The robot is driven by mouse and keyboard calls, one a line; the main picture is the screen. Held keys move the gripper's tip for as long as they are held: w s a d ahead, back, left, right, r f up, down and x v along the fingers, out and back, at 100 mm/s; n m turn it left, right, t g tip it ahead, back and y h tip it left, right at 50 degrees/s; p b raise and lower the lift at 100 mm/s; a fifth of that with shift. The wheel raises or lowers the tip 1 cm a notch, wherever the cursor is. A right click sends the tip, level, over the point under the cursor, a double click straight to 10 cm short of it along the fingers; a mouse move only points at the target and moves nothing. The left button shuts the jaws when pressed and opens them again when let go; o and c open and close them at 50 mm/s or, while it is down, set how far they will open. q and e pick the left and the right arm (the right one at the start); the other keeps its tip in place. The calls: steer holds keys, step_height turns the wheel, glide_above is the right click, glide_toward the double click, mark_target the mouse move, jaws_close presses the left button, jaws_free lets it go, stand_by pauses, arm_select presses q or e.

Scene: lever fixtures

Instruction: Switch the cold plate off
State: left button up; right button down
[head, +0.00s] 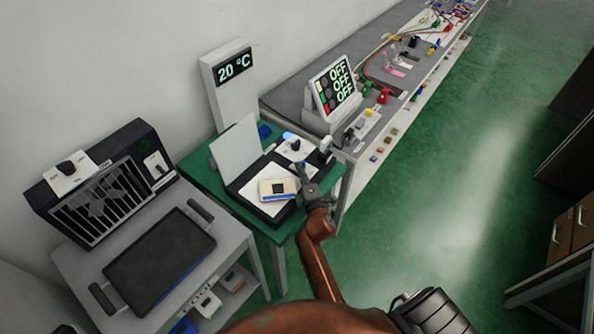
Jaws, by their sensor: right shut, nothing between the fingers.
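The cold plate (243,190) is a flat black-framed device with a white surface on the green table. A pale lid or panel (234,148) stands raised at its back left. A cream block with a dark square (278,189) lies on the plate. A white control panel (287,154) with a dark knob (295,144) and a blue light (288,136) is at its back right. My right gripper (300,172) is shut and empty, over the plate's right side, close to the knob and beside the block. I cannot tell if it touches anything. My left gripper is out of view.
A panel (335,90) reading OFF on three rows stands on the long grey bench. An oven-like box (103,182) and a dark tray (160,259) are on the left table.

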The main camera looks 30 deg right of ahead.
steer(key=shift+s+d+r, duration=0.15)
steer(key=shift+s+r, duration=0.05)
steer(key=shift+s, duration=0.15)
steer(key=shift+w, duration=0.1)
step_height(320, 180, up, 10)
stand_by(0.4)
steer(key=shift+f, duration=0.1)
stand_by(0.4)
